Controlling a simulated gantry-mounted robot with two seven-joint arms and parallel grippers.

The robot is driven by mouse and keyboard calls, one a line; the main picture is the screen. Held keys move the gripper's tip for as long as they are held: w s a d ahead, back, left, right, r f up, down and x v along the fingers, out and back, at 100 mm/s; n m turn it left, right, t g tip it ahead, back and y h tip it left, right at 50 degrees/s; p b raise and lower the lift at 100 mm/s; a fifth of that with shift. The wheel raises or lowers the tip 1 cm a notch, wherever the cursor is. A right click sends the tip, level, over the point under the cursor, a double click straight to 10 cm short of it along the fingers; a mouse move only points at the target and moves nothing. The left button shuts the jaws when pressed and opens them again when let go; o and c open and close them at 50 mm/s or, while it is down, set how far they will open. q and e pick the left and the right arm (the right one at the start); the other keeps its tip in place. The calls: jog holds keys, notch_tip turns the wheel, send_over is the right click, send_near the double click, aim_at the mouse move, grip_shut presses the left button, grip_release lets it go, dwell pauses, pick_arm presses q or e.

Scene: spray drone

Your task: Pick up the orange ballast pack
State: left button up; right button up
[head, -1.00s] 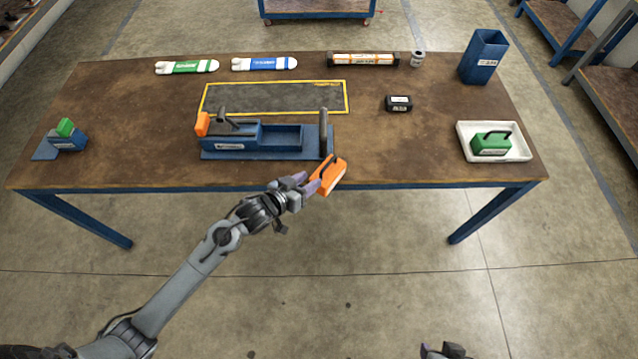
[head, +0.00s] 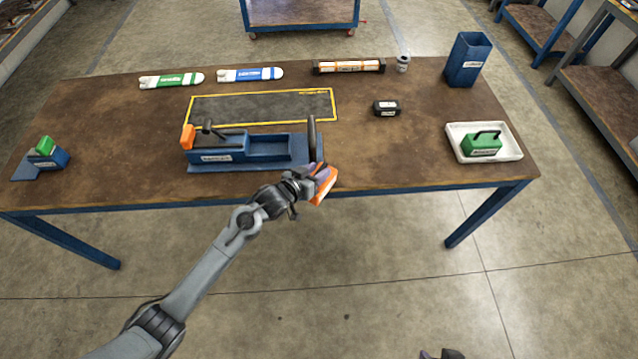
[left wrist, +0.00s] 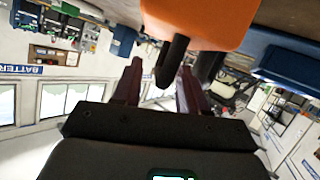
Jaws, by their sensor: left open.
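The orange ballast pack (head: 326,186) is at the table's front edge, right of the blue fixture (head: 228,165), partly hidden by my gripper in the head view. In the left wrist view the orange pack (left wrist: 200,18) fills the top, with its dark handle reaching down toward the fingers. My left gripper (head: 314,177) is at the pack. In the left wrist view its two fingers (left wrist: 160,85) stand apart, with the handle's end between them; I cannot tell if they touch it. Only a small tip of my right gripper (head: 442,354) shows at the bottom edge.
A green pack (head: 482,145) sits in a white tray (head: 513,157) at the right. A black block (head: 386,108), a blue bin (head: 466,60) and a yellow-bordered mat (head: 265,107) are on the table. The fixture's upright post (head: 312,138) stands close behind my left gripper.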

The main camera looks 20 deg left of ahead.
pick_arm(q)
jog(key=shift+w+d+f, duration=0.2)
jog(key=shift+w+f, duration=0.1)
jog(key=shift+w, duration=0.3)
grip_shut()
dwell(1.0)
jog(key=shift+r, duration=0.15)
